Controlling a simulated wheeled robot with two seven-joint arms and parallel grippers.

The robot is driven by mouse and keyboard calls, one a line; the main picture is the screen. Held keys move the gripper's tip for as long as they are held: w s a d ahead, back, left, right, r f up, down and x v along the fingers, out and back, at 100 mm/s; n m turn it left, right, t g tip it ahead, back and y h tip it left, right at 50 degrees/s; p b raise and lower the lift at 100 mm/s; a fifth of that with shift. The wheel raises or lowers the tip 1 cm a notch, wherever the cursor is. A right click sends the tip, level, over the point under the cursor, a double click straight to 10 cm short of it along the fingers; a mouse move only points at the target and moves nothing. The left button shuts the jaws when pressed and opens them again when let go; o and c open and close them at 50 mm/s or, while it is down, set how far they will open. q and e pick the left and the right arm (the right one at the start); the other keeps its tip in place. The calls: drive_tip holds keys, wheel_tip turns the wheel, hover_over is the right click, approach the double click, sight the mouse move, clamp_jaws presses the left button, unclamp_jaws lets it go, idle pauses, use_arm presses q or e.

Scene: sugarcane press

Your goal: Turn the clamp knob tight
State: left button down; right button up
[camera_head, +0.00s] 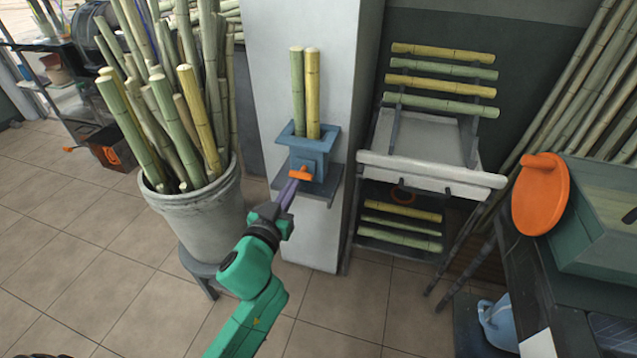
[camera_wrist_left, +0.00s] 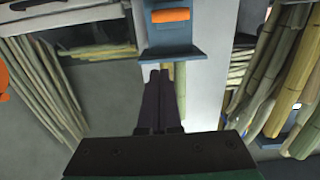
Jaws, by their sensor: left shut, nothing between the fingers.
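The orange clamp knob (camera_head: 300,174) is on the front of a blue clamp (camera_head: 310,153) fixed to a pale pillar. A green and a yellow cane (camera_head: 312,95) stand upright in the clamp. My left gripper (camera_head: 292,184) is shut and empty, its dark fingertips just below and left of the knob in the head view; I cannot tell whether they touch it. In the left wrist view the knob (camera_wrist_left: 170,15) is near the top edge, clear of the shut fingers (camera_wrist_left: 158,74). My right gripper is not in view.
A grey bucket (camera_head: 203,222) full of canes stands left of the pillar. A rack (camera_head: 430,172) with several canes is on the right. An orange disc (camera_head: 540,194) and a green box (camera_head: 597,215) are at far right. The tiled floor in front is clear.

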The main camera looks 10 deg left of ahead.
sight(305, 177)
use_arm(q)
drive_tip(key=w+f, duration=0.1)
drive_tip(key=w, duration=0.2)
drive_tip(key=w+f+b, duration=0.1)
drive_tip(key=w+f, duration=0.1)
drive_tip(key=w, duration=0.1)
drive_tip(key=w+f, duration=0.1)
drive_tip(key=w, duration=0.2)
drive_tip(key=shift+w+d+f+b, duration=0.25)
drive_tip(key=shift+d+b, duration=0.05)
drive_tip(key=shift+b, duration=0.05)
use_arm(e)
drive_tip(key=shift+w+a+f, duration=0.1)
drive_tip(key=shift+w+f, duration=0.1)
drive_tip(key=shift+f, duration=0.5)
